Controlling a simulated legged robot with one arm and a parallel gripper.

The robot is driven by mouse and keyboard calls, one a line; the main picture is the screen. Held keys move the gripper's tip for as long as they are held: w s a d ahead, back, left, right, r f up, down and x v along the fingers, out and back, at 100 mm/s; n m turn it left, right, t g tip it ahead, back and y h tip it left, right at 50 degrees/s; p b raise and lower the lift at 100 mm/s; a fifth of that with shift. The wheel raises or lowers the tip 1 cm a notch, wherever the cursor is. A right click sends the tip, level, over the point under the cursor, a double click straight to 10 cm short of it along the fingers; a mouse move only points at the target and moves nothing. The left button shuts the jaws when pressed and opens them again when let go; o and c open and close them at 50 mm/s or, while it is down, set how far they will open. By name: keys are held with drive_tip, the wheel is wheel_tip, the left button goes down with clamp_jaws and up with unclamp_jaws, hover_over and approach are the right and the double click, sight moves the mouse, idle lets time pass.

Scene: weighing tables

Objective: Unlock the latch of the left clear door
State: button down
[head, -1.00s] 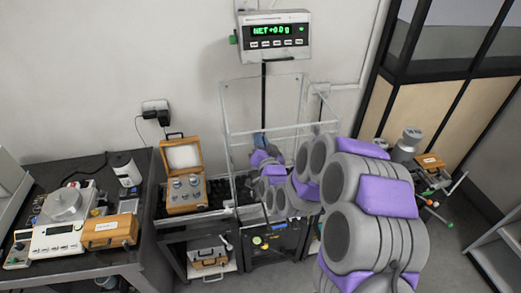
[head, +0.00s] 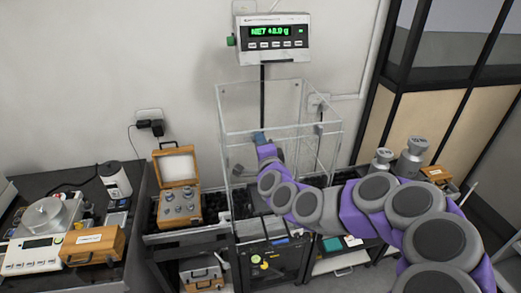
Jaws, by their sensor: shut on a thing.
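The clear enclosure (head: 228,100) stands at the back of the middle weighing table, with transparent panels and doors. My gripper (head: 260,138) is at the enclosure's front, by the left clear door (head: 238,160). It is small and partly hidden by my purple and grey arm, which reaches in from the lower right. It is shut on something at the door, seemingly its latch. The latch itself is too small and covered to make out. The left door looks closed, though its clear edges are hard to read.
A display reading NET (head: 272,32) is above the enclosure on a dark post. An open wooden weight box (head: 178,205) stands to its left. A balance (head: 42,240) and a closed wooden case (head: 93,246) are further left. Metal weights (head: 411,158) stand on the right.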

drive_tip(key=shift+f+m+b, duration=0.25)
drive_tip(key=shift+m+b, duration=0.25)
drive_tip(key=shift+m, duration=0.2)
drive_tip(key=c, duration=1.1)
unclamp_jaws()
drive_tip(key=shift+w, duration=0.1)
drive_tip(key=shift+r, duration=0.1)
